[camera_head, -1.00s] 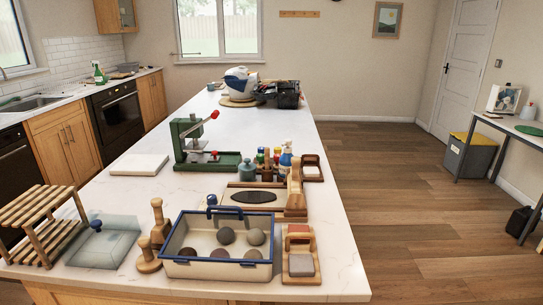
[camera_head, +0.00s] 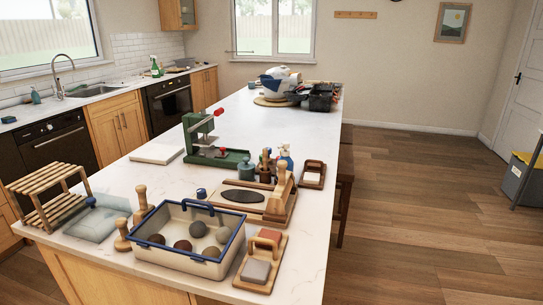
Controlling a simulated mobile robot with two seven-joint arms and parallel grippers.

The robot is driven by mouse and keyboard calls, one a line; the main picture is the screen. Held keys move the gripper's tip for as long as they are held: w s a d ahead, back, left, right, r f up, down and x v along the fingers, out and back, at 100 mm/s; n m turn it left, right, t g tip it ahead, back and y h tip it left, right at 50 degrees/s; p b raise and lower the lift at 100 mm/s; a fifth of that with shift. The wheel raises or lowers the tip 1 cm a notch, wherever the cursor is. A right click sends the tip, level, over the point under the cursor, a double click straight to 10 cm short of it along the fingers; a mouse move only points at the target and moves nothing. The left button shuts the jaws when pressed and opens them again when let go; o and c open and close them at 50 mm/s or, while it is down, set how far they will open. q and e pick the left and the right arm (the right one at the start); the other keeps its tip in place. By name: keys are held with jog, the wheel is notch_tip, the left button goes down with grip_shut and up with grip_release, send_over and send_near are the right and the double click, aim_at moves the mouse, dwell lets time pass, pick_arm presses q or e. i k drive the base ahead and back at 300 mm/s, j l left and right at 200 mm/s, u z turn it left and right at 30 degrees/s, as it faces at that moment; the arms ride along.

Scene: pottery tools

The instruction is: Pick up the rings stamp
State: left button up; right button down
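Two wooden stamps with knobbed handles stand upright at the near left of the counter, beside a blue-rimmed tray. The farther stamp (camera_head: 141,203) is close to the tray's back left corner, and the nearer stamp (camera_head: 122,236) is by its left side. Another knobbed wooden handle (camera_head: 281,181) rises at the right end of a wooden board with a dark oval. The stamps' faces are hidden, so I cannot tell which one bears rings. Neither of my grippers is in view.
The blue-rimmed tray (camera_head: 147,254) holds several round lumps. A slatted wooden rack (camera_head: 45,180) and a translucent sheet (camera_head: 84,226) lie left. A wooden holder with blocks (camera_head: 242,284) is right. A green press (camera_head: 228,161) stands behind. The counter's far middle is clear.

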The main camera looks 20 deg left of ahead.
aim_at(270, 150)
jog(key=i+l+u, duration=0.1)
jog(key=l, duration=0.25)
jog(key=i+l+u, duration=0.25)
jog(key=l, duration=0.45)
jog(key=i+l+u, duration=0.25)
jog(key=i+l, duration=0.15)
jog(key=l, duration=0.25)
jog(key=i+l+u, duration=0.1)
jog(key=l, duration=0.25)
jog(key=i+j, duration=0.05)
jog(key=i, duration=0.05)
